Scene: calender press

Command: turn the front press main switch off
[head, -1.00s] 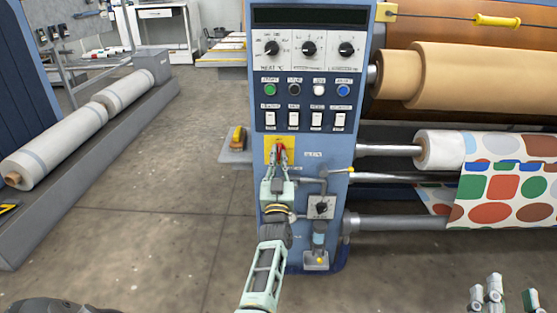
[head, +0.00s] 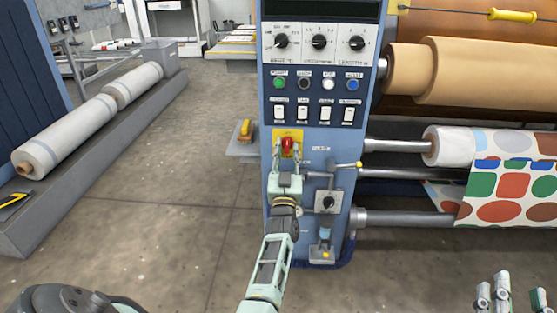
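The main switch (head: 288,144) is a red knob on a yellow plate (head: 297,133) low on the blue press front panel. Its red grip looks roughly upright, but its exact angle is hard to read. My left gripper (head: 288,156) reaches up from below at the switch. Its two fingers are spread, one on each side of the red knob, with gaps visible, and it holds nothing. My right gripper (head: 513,291) is at the bottom right corner, partly cut off by the frame. Its fingers stand apart with nothing seen between them.
Above the switch are dials (head: 319,42), coloured buttons (head: 328,84) and white rocker switches (head: 325,114). Press rollers (head: 400,173) extend right.

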